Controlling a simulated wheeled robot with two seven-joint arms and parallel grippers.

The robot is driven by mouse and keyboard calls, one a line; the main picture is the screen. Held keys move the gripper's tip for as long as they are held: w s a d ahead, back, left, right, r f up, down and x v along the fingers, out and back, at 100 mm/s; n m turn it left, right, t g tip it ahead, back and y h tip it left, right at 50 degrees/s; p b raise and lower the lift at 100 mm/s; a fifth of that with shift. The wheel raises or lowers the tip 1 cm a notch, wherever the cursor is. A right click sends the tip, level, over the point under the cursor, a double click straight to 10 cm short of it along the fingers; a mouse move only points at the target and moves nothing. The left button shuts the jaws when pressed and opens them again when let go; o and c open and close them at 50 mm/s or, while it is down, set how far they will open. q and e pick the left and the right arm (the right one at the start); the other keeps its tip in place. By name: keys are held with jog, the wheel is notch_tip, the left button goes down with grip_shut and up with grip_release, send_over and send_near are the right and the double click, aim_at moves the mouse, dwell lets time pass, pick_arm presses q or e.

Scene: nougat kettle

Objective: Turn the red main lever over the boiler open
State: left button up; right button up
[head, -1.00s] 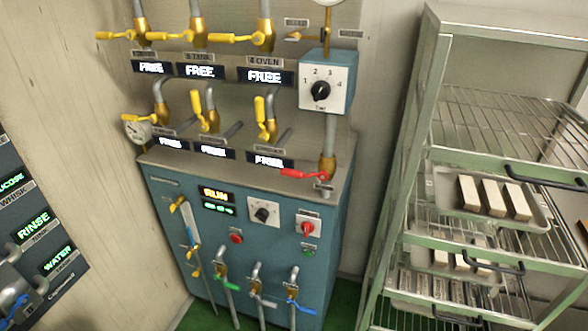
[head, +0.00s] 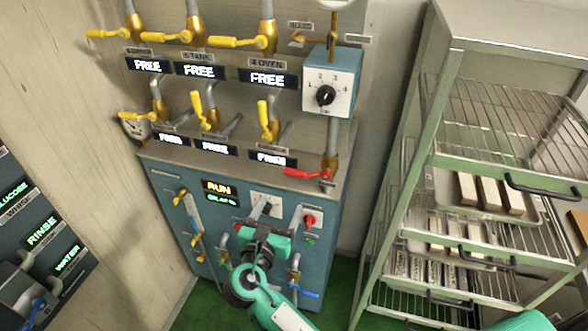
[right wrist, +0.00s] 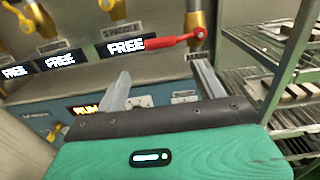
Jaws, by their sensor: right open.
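The red main lever (head: 302,173) lies nearly level, pointing left from its pivot on the brass valve (head: 331,165) at the right of the boiler panel. In the right wrist view the red lever (right wrist: 152,43) crosses above my fingers, with its pivot at the right. My right gripper (head: 281,207) has a green body and is in front of the blue boiler cabinet, below the lever. It is open and empty, and its two grey fingers (right wrist: 161,69) point toward the panel, apart from the lever. My left gripper is not in view.
Yellow levers (head: 237,42) and a dial box (head: 327,95) are on the panel around and above. A red knob (head: 309,220) is close to my right gripper. A metal rack (head: 416,130) with trays stands at right. Another control panel (head: 40,235) is at left.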

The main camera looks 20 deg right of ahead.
aim_at(294, 175)
jog(key=p+x, duration=0.4)
jog(key=x, duration=0.8)
jog(key=shift+w+d+r, duration=0.1)
jog(key=shift+w+d, duration=0.15)
jog(key=shift+w, duration=0.05)
jog(key=shift+w+d, duration=0.25)
jog(key=shift+w, duration=0.1)
jog(key=c, duration=1.4)
